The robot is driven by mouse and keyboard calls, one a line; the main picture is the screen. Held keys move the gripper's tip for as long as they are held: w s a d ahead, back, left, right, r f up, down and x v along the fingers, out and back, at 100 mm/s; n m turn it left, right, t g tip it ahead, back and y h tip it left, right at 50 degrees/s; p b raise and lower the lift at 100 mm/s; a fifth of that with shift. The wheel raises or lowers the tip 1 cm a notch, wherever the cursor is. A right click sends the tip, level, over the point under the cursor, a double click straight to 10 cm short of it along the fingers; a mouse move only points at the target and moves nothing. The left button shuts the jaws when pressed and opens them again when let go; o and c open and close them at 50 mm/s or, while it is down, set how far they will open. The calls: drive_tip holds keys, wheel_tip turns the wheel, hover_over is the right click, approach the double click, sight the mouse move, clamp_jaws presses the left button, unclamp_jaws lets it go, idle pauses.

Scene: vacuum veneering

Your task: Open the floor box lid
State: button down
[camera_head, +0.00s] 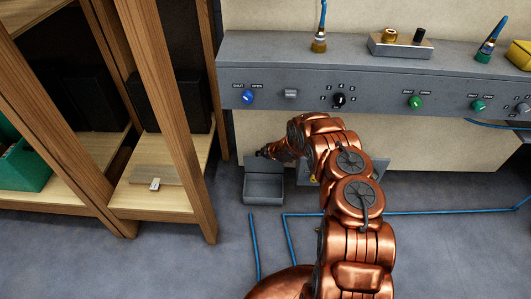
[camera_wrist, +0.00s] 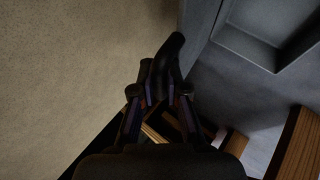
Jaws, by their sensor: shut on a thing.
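The grey floor box (camera_head: 263,192) stands on the floor against the wall, below the grey control ledge. Its lid (camera_head: 265,168) stands raised, roughly upright, at the back of the box. My gripper (camera_head: 263,153) is at the lid's upper edge, to the left of my arm. In the wrist view my gripper (camera_wrist: 160,75) is shut around a dark rounded bar, which looks like part of the lid. The grey box also shows at the upper right of the wrist view (camera_wrist: 265,42). The exact contact is dark and partly hidden by the fingers.
A wooden shelf (camera_head: 168,120) with a green bin (camera_head: 28,165) stands to the left. The control ledge (camera_head: 310,75) with knobs and switches runs above my arm. Blue lines (camera_head: 400,213) run along the floor. Bare floor (camera_head: 190,265) lies in front of the box.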

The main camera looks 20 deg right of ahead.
drive_tip(key=shift+w+a, duration=0.15)
drive_tip(key=shift+a, duration=0.25)
drive_tip(key=c, duration=1.4)
unclamp_jaws()
drive_tip(key=shift+f, duration=0.1)
drive_tip(key=shift+o, duration=1.1)
drive_tip(key=shift+d, duration=0.35)
drive_tip(key=shift+r, duration=5.05)
